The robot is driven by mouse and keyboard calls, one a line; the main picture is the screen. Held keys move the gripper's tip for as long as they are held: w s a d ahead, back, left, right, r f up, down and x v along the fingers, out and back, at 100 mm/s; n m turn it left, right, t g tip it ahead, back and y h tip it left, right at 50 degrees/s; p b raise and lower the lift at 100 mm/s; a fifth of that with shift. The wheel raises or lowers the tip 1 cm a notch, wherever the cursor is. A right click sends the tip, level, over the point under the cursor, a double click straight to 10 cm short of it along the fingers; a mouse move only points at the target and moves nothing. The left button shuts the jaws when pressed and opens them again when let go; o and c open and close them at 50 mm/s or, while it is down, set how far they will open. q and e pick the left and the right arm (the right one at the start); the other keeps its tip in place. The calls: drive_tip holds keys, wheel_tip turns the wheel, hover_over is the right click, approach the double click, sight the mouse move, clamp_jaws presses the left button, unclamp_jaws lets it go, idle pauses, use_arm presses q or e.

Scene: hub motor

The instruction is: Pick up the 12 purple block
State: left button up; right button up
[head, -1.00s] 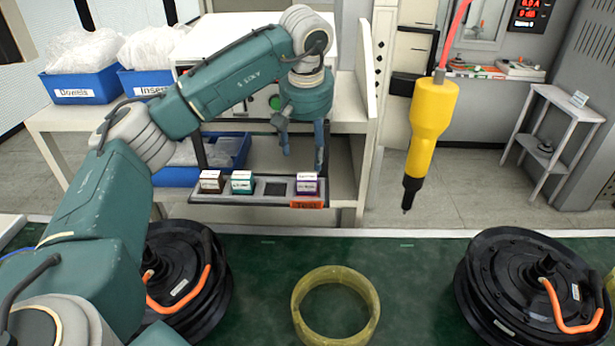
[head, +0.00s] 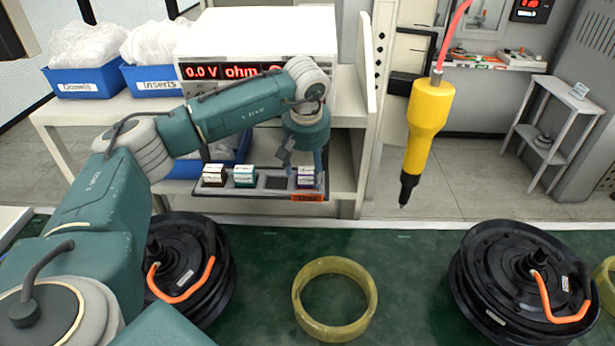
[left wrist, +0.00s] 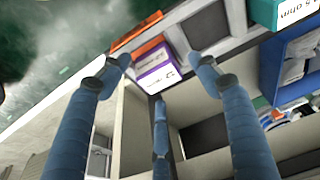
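The purple block (head: 306,177), a small box with a white and purple face, sits in the right slot of a dark tray (head: 215,192) on the shelf front. It also shows in the left wrist view (left wrist: 155,72). My left gripper (head: 302,178) is over the tray's right end, its fingers pointing down at the purple block. In the left wrist view its fingers (left wrist: 160,75) are spread apart, with the block between and just beyond their tips. Whether any finger touches it I cannot tell. My right gripper is not in view.
A teal block (head: 244,176) and a brown block (head: 214,175) sit left in the tray, beside an empty dark slot. An orange label (head: 308,196) is at its front edge. A yellow tool (head: 427,125) hangs to the right. Motors and a yellow ring (head: 335,329) are on the green table.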

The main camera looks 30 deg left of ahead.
use_arm(q)
drive_tip(key=shift+r, duration=0.1)
drive_tip(key=c, duration=1.3)
drive_tip(key=shift+o, duration=0.2)
drive_tip(key=shift+r, duration=0.1)
